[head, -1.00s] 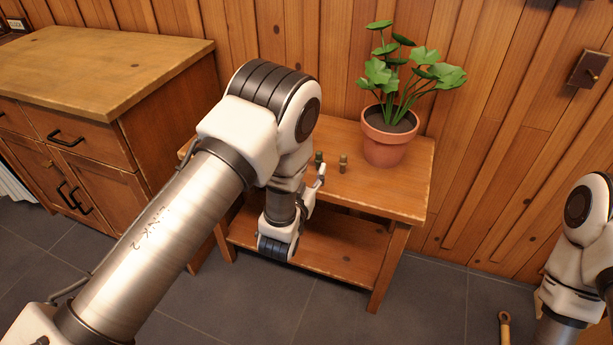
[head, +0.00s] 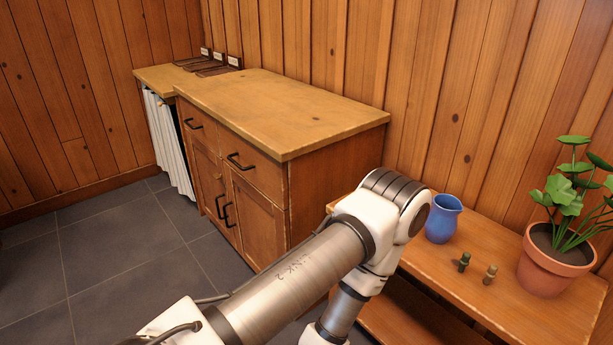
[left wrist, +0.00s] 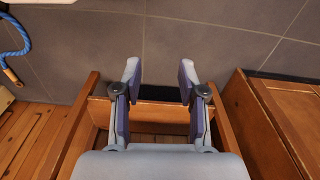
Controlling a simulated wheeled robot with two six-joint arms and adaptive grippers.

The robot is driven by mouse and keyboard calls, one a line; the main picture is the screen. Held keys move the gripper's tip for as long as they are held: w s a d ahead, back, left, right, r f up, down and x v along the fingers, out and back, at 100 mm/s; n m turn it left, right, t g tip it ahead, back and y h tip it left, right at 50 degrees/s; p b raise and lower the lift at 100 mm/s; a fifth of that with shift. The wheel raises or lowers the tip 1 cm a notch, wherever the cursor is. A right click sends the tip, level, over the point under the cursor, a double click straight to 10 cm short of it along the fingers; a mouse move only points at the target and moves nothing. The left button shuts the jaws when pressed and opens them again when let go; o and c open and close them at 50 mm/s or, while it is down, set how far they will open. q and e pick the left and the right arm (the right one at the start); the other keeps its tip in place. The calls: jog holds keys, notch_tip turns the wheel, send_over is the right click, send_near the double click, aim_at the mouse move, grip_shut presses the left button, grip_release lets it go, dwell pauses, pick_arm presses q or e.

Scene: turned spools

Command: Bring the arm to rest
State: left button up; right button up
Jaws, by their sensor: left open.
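My left arm comes in from the bottom of the head view. Its elbow is in front of the low wooden table (head: 450,310), and its gripper is out of the picture below. In the left wrist view my left gripper (left wrist: 160,78) is open, with nothing between its fingers. Behind the fingers are wooden framing and grey floor. Two small turned spools stand upright on the table: a dark green one (head: 463,262) and a tan-brown one (head: 489,274). The right gripper is in neither current view.
A blue jug (head: 443,218) stands near my elbow, at the table's back. A potted plant (head: 548,262) stands to the right of the spools. A wooden cabinet (head: 300,140) is left of the table. The tiled floor (head: 120,250) is open at left. A blue rope (left wrist: 18,40) shows in the wrist view.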

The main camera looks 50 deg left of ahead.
pick_arm(q)
notch_tip(320, 180, up, 20)
jog(key=s+p, duration=0.1)
jog(key=p, duration=1.8)
jog(key=shift+s+f+g, duration=0.2)
jog(key=shift+s+g, duration=0.1)
jog(key=shift+s, duration=0.05)
